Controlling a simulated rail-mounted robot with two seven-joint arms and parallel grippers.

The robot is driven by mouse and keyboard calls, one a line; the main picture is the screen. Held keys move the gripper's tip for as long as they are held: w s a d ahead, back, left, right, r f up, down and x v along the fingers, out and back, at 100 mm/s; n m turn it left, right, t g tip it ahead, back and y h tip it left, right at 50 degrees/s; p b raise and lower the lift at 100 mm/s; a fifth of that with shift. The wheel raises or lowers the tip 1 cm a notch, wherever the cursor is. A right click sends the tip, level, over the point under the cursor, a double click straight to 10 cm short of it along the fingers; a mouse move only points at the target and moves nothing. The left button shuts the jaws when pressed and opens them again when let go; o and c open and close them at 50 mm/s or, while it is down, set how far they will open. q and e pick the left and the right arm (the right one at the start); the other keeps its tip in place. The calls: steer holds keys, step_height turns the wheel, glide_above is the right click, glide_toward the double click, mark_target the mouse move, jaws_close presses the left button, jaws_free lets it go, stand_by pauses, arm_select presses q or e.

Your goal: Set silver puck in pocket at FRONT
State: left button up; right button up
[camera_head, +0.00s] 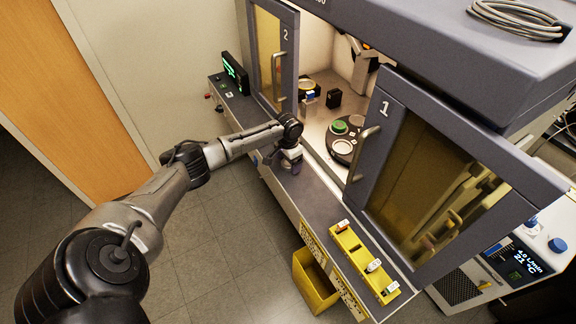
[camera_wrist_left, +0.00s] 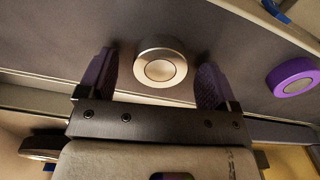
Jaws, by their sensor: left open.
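The silver puck (camera_wrist_left: 161,62) lies on the grey ledge in the left wrist view, between the two purple-padded fingers of my left gripper (camera_wrist_left: 156,68). The fingers are open, with a gap on each side of the puck. In the head view my left gripper (camera_head: 292,164) is low over the ledge in front of the machine, and it hides the puck there. Inside the open machine is a dark round plate (camera_head: 355,161) with round pockets. A green puck (camera_head: 340,127) sits on its far left part; pale discs show elsewhere, and I cannot tell whether they are empty pockets. My right gripper is out of view.
A purple puck (camera_wrist_left: 293,77) lies right of the silver one in the wrist view. Door 2 (camera_head: 274,52) and door 1 (camera_head: 450,180) flank the opening. A yellow rack (camera_head: 362,260) sits on the ledge at right, above a yellow bin (camera_head: 314,282).

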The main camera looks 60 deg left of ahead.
arm_select(q)
steer(key=shift+f, duration=0.15)
steer(key=c, duration=1.1)
steer(key=shift+o, duration=0.2)
steer(key=shift+r, duration=0.6)
steer(key=r+p, duration=0.1)
steer(key=r, duration=0.2)
steer(key=shift+w+d+r, duration=0.1)
steer(key=shift+d+r, duration=0.1)
steer(key=d+r+p, duration=0.1)
steer(key=d+r, duration=0.5)
steer(key=d, duration=0.5)
steer(key=shift+w+r+p, duration=0.2)
steer(key=shift+r+p, duration=0.05)
steer(key=shift+p, duration=0.05)
steer(key=shift+d, duration=0.1)
